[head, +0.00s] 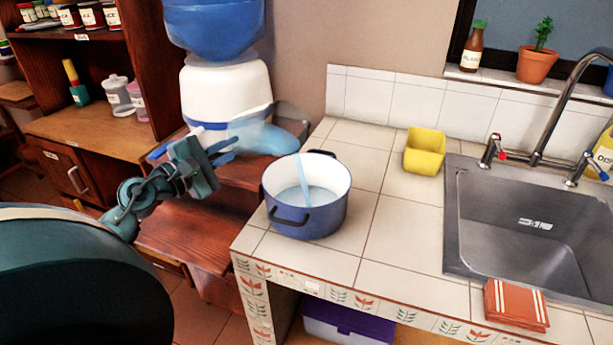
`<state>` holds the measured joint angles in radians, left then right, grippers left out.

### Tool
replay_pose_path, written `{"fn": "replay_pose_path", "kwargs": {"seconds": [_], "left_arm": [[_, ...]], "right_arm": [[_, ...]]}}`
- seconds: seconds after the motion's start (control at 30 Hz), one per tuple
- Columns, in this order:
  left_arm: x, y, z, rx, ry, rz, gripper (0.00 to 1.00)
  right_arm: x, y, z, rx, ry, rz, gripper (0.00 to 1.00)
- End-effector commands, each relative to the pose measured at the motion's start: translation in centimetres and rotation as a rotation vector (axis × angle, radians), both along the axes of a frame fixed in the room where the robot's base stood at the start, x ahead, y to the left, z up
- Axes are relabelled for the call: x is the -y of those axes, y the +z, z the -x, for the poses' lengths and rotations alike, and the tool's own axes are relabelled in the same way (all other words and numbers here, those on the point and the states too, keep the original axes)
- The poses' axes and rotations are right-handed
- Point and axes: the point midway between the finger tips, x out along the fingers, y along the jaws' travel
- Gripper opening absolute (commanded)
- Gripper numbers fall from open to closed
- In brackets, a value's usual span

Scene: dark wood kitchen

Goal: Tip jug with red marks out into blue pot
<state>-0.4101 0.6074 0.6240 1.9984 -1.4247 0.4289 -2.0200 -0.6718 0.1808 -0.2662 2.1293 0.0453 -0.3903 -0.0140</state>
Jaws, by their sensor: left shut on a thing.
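The blue pot (318,218) stands upright on the tiled counter, with a white inside and dark handles. Pale blue liquid lies in its bottom. A clear jug (268,138) with blue liquid in it is tipped over toward the right, up and left of the pot. I cannot make out red marks on it. A light blue stream (303,178) falls inside the pot's opening. My left gripper (205,160) is shut on the jug at its left end, and the exact grip is hard to make out. My right gripper is out of view.
A water dispenser (225,95) stands behind the jug. A yellow container (425,152) is at the back of the counter. The sink (525,222) and tap (555,105) are at right, with a folded red cloth (515,303) at the front edge. Counter between pot and sink is clear.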

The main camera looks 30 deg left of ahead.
Motion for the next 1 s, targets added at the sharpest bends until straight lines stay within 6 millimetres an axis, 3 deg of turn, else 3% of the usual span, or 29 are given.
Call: {"fn": "replay_pose_path", "kwargs": {"seconds": [1.0], "left_arm": [[0.06,0.69,0.0,0.011,0.001,-0.046,0.0]], "right_arm": [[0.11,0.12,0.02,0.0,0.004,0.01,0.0]]}}
